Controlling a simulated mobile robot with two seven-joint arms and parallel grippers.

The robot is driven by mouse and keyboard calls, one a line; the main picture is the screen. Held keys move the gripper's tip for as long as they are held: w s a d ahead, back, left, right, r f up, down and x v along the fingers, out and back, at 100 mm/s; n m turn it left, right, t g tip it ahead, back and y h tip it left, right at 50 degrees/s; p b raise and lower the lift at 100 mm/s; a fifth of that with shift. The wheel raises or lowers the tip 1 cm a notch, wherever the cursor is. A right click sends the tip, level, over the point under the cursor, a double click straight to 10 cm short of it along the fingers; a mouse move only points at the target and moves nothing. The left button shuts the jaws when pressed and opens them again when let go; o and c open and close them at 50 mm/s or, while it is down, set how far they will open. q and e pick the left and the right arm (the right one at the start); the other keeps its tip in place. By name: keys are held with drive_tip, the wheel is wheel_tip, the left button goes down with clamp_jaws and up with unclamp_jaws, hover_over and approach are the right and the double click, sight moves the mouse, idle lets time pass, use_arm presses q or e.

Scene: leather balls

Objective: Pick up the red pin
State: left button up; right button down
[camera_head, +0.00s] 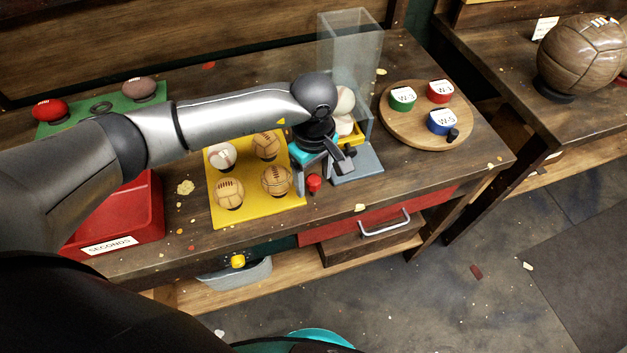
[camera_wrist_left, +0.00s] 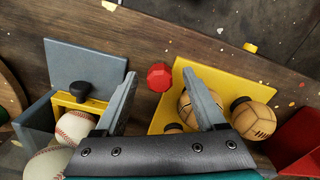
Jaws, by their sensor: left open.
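The red pin (camera_head: 314,183) stands on the dark wooden bench, just off the right edge of the yellow mat. In the left wrist view the red pin (camera_wrist_left: 160,77) shows as a faceted red head between the tips of my two fingers. My left gripper (camera_head: 324,172) points down over the bench beside the pin, open and empty, with its fingers wide apart. In the head view the pin shows in front of the fingers. I cannot tell the exact height of the fingertips over the bench. My right gripper is in neither view.
The yellow mat (camera_head: 257,209) with several tan and white balls lies left of the gripper. A clear dispenser (camera_head: 349,45) with baseballs and a grey base stands right behind it. A round wooden board (camera_head: 427,127) holds three labelled tins. A red box (camera_head: 118,222) sits left.

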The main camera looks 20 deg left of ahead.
use_arm(q)
drive_tip(key=shift+f, duration=0.6)
clamp_jaws()
